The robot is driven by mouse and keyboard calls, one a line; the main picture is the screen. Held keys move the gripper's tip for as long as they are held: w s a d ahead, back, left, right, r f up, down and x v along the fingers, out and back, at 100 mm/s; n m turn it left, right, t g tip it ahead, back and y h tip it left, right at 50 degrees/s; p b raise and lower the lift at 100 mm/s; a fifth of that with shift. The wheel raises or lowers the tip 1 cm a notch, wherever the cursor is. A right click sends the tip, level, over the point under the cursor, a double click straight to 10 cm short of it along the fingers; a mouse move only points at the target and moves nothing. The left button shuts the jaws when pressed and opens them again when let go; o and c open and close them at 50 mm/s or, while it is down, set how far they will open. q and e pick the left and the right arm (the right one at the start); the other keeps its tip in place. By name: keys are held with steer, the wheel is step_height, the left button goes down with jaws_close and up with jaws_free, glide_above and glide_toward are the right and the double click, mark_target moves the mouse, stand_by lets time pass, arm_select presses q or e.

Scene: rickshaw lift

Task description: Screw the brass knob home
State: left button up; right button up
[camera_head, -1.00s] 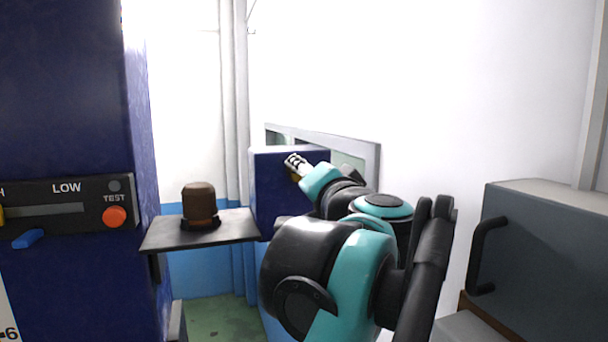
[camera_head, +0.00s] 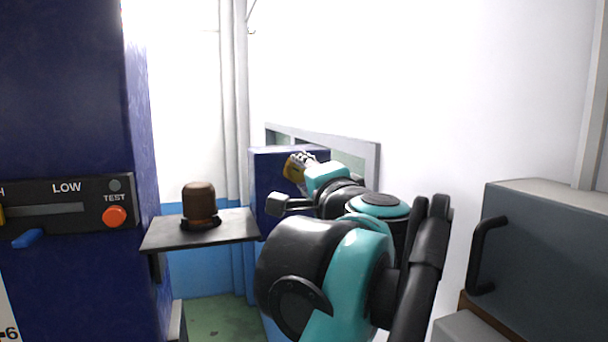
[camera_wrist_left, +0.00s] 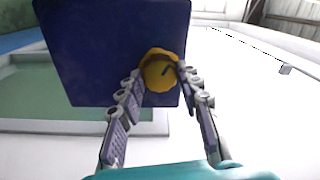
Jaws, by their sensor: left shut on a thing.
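The brass knob (camera_head: 291,171) is on the near face of a dark blue box (camera_head: 267,178), in front of a grey-framed wall opening. In the left wrist view the knob (camera_wrist_left: 160,74) is round and yellow with a short dark mark on its face. My left gripper (camera_head: 299,165) is at the knob, shut on it, with one finger on each side. The gripper's fingers (camera_wrist_left: 160,82) also show in the left wrist view. The knob's thread and any gap behind it are hidden. My right gripper is not in view.
A dark shelf (camera_head: 160,236) left of the box holds a brown capped object (camera_head: 199,202). A blue cabinet with a control panel (camera_head: 60,206) and orange TEST button (camera_head: 114,217) stands at the left. A grey handled case (camera_head: 550,250) stands at the right.

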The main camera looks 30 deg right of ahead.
arm_select(q)
steer(key=o, duration=1.2)
steer(key=shift+c, duration=0.2)
steer(key=v, duration=1.2)
steer(key=shift+w, duration=0.1)
